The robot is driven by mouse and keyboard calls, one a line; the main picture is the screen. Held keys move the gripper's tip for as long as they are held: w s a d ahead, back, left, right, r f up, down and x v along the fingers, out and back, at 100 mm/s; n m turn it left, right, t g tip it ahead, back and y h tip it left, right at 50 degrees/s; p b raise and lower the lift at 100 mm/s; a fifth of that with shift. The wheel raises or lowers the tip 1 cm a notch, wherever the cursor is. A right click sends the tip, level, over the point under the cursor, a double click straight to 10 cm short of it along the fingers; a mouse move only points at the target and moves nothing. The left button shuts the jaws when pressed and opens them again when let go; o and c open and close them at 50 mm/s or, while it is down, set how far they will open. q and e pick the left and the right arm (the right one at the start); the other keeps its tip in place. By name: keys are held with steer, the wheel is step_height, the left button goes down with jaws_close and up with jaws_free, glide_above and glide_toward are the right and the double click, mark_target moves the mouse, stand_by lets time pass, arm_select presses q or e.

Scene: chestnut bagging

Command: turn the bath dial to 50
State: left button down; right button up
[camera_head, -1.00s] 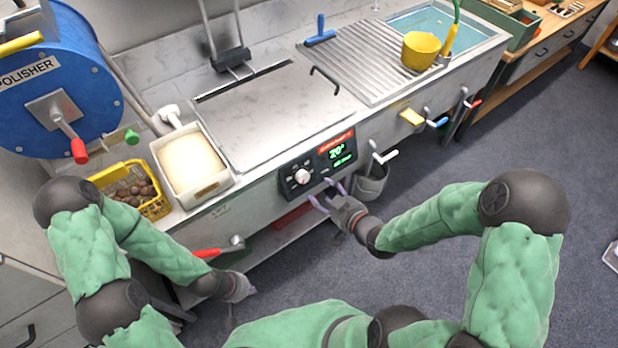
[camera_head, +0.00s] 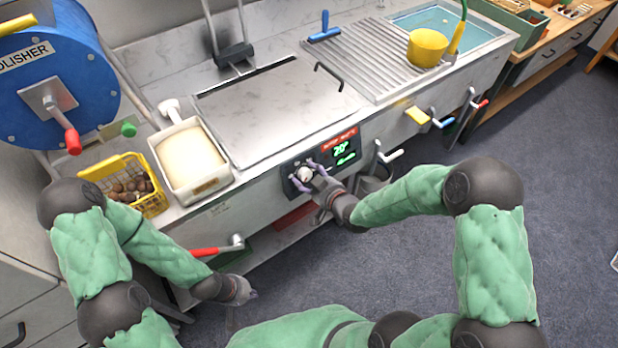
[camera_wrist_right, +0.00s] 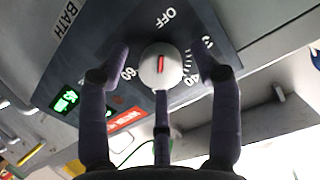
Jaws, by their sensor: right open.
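The bath dial (camera_head: 303,174) is a white knob with a red mark on a dark panel (camera_wrist_right: 85,75) at the front of the steel counter. In the right wrist view the dial (camera_wrist_right: 158,78) has OFF, 40 and 60 printed around it. A green display (camera_head: 341,150) beside it reads 20°. My right gripper (camera_head: 306,171) is open, its purple fingers on either side of the dial; contact cannot be told. In the right wrist view the gripper (camera_wrist_right: 162,50) has a finger left and right of the knob. My left gripper (camera_head: 241,291) hangs low at the left, away from the dial.
A red-handled lever (camera_head: 212,251) sticks out of the counter front at the left. A yellow basket of chestnuts (camera_head: 163,200) and a cream-filled tray (camera_head: 212,187) stand on the counter's left end. A grey bucket and coloured tap handles (camera_head: 442,123) are right of the panel.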

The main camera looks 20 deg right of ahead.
steer(key=c, duration=1.1)
